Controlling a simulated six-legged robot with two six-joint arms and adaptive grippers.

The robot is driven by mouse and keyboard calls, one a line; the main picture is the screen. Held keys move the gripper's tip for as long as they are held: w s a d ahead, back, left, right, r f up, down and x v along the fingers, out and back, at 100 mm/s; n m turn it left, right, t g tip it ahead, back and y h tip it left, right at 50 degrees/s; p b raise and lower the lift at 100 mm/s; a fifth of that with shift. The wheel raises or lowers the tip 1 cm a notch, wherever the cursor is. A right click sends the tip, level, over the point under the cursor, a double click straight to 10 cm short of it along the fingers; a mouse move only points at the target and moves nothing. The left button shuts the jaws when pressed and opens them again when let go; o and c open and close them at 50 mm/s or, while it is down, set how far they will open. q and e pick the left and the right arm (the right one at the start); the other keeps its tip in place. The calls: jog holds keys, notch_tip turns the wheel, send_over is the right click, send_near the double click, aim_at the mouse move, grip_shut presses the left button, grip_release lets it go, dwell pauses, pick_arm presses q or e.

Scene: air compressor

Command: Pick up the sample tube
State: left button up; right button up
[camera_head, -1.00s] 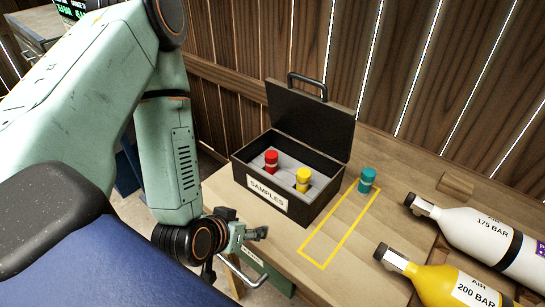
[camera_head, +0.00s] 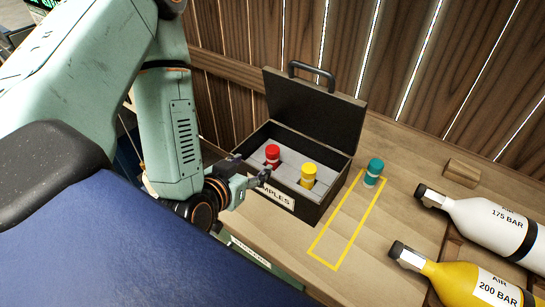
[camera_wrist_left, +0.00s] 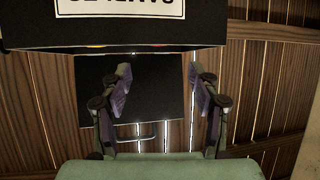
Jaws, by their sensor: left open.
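A red-capped sample tube (camera_head: 272,155) and a yellow-capped one (camera_head: 308,175) stand in the grey insert of an open black case (camera_head: 308,213) labelled SAMPLES. A teal-capped tube (camera_head: 373,172) stands upright on the table, at the far end of a yellow outlined rectangle. My left gripper (camera_head: 262,182) is at the front of the case, partly covering its label, apart from the tubes. In the left wrist view the left gripper (camera_wrist_left: 160,84) is open and empty, facing the case's dark lid (camera_wrist_left: 150,100). The label shows upside down at the top. My right gripper is not in view.
A white gas bottle (camera_head: 490,222) and a yellow one (camera_head: 470,285) lie at the right of the wooden table. A small wood block (camera_head: 462,172) lies near the plank wall. The yellow outline (camera_head: 335,240) is mostly empty.

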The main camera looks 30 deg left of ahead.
aim_at(269, 154)
pick_arm(q)
jog(key=b+x, duration=0.2)
jog(key=x, duration=0.1)
jog(key=b+x, duration=0.1)
jog(key=x, duration=0.1)
jog(key=shift+w+d+f+b, duration=0.2)
jog(key=shift+d+b, duration=0.1)
jog(key=shift+b, duration=0.1)
jog(key=shift+w+a+f, duration=0.3)
jog(key=shift+w+a, duration=0.05)
jog(key=shift+w, duration=0.25)
jog(key=x, duration=0.5)
jog(key=shift+s+b, duration=0.1)
jog(key=shift+b, duration=0.3)
jog(key=shift+s, duration=0.1)
jog(key=shift+c, duration=0.2)
jog(key=c, duration=1.2)
